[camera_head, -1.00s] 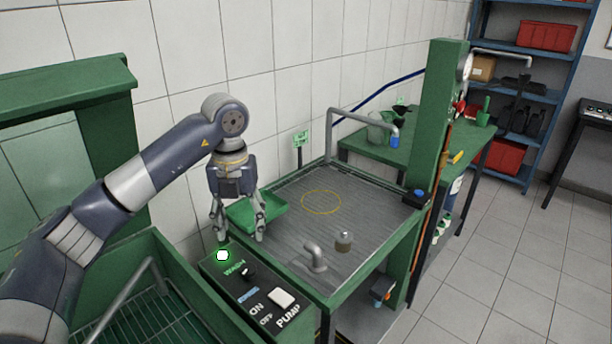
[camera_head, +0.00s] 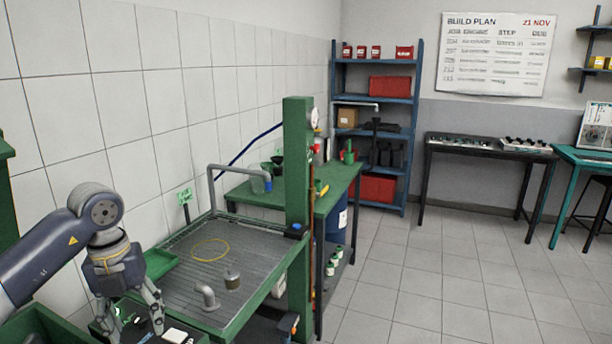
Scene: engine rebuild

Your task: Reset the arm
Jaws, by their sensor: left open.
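My left arm comes in from the left edge. Its gripper (camera_head: 134,318) points down with its fingers apart and nothing between them, over the control panel at the lower left. The panel's white switch (camera_head: 175,336) shows just right of the fingers; the rest of the panel is largely hidden or cut off by the bottom edge. My right gripper is not in view.
The wash table carries a bent pipe (camera_head: 206,294) and a small metal cylinder (camera_head: 232,279). A green post (camera_head: 298,200) stands at its right. Beyond are a green bench (camera_head: 340,178), a blue shelf (camera_head: 418,110) and a dark table (camera_head: 480,150). The tiled floor (camera_head: 440,270) at right is clear.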

